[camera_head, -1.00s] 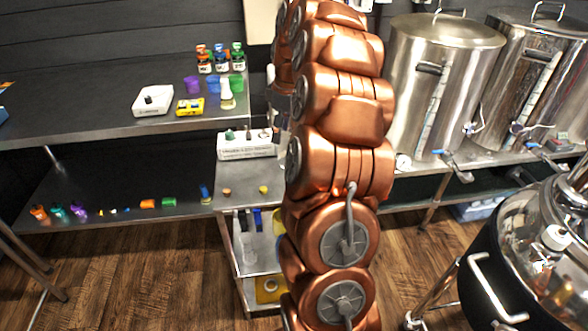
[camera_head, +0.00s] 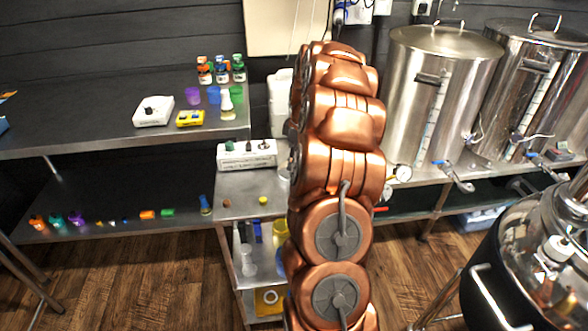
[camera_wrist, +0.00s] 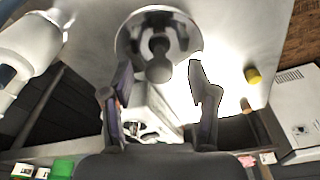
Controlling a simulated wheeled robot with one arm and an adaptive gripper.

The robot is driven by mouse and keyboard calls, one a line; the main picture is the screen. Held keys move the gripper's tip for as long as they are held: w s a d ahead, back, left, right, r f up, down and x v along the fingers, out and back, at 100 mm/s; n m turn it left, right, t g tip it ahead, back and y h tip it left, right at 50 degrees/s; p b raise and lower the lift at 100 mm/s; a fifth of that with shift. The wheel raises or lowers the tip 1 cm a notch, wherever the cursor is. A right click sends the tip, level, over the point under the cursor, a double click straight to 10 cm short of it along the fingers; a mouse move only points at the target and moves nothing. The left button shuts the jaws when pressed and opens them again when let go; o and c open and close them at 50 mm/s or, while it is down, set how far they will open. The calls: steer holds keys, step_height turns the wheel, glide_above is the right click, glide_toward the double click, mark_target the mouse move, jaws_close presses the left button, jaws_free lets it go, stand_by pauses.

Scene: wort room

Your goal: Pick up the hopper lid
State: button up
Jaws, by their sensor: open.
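A round, shiny metal lid with a dark knob, which looks like the hopper lid (camera_wrist: 181,39), lies at the top middle of the wrist view. My gripper (camera_wrist: 160,70) is open, with one finger on each side below the knob and nothing held between them. The knob appears just beyond the fingertips; I cannot tell whether they touch it. In the head view my copper arm covers the gripper, and I cannot make out the lid there.
A steel cart (camera_head: 245,183) holds a white box (camera_head: 247,154), a brown cap (camera_head: 227,203) and a yellow cap (camera_head: 263,200). A steel bench (camera_head: 80,115) stands left, and large steel kettles (camera_head: 440,90) stand right. A white bottle-like object (camera_wrist: 30,45) is left in the wrist view.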

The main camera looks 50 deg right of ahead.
steer(key=shift+w+f, duration=0.1)
steer(key=shift+f, duration=0.6)
steer(key=shift+a, duration=0.1)
jaws_close()
